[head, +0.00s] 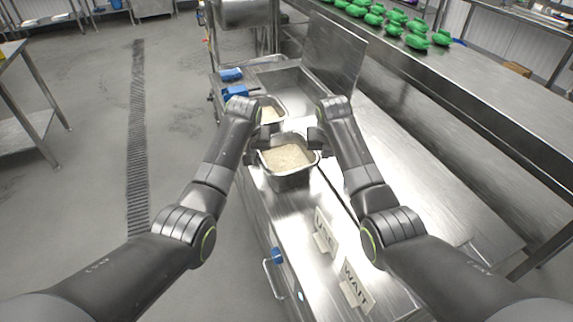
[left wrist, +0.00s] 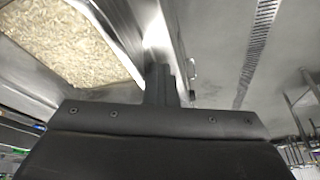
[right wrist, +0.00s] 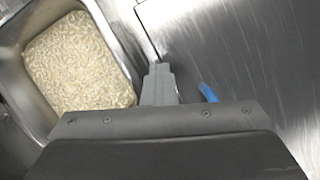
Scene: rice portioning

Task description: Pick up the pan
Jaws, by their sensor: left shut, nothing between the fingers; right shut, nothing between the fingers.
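The near metal pan (head: 290,182), filled with pale rice, stands on the steel counter. In the left wrist view the closed fingers (left wrist: 160,85) are beside a rice pan. In the right wrist view the closed fingers (right wrist: 159,83) are right of a pan (right wrist: 20,85).
Signs reading "USE" (head: 325,233) and "WAIT" (head: 356,287) stand on the counter nearer me. Blue objects (head: 232,75) lie at the counter's far left. Several green items (head: 416,41) sit on the long steel table at right.

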